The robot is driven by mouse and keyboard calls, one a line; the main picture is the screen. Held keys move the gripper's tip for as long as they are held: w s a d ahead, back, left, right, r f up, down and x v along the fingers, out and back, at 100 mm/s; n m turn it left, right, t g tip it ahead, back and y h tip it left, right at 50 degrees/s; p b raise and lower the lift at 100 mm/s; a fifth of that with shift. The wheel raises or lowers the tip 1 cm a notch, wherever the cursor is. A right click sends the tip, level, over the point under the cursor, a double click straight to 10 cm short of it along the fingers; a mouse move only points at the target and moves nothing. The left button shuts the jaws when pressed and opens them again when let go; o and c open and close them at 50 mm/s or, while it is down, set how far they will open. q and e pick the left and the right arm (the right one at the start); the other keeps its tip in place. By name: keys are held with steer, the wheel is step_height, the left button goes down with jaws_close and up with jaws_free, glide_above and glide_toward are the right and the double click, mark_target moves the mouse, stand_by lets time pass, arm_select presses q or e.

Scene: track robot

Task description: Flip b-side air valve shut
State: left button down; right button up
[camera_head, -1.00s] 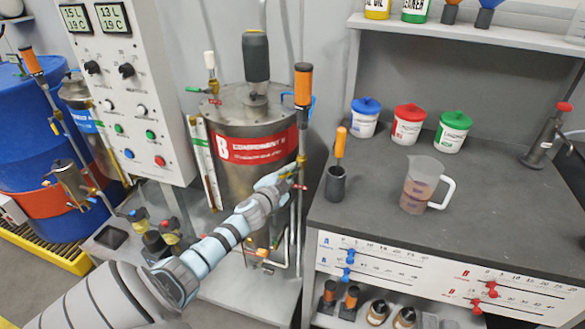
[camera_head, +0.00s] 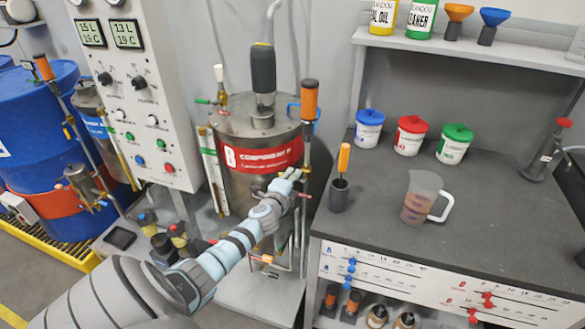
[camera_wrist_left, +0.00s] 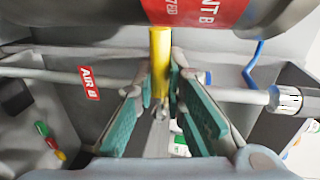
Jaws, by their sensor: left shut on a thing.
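In the left wrist view, the air valve's yellow handle (camera_wrist_left: 160,58) stands upright at the grey horizontal pipe marked with a red "AIR B" label (camera_wrist_left: 87,83). My left gripper (camera_wrist_left: 162,76) has its teal-padded fingers on both sides of the yellow handle and is shut on it. The valve body below the handle is partly hidden between the fingers. In the head view, my left gripper (camera_head: 294,175) reaches to the pipework at the front right of the steel component B tank (camera_head: 228,135). The handle is hard to make out there. My right gripper is not in view.
An orange-handled pump (camera_head: 309,100) rises beside the tank. The workbench (camera_head: 385,225) on the right holds a measuring jug (camera_head: 417,200) and lidded tubs. A control panel (camera_head: 135,90) stands left of the tank.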

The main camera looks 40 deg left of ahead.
arm_select(q)
steer(key=shift+f, duration=0.1)
stand_by(0.3)
steer(key=c, duration=1.6)
jaws_free()
steer(key=shift+d, duration=0.1)
steer(key=shift+c, duration=0.2)
steer(key=v, duration=1.2)
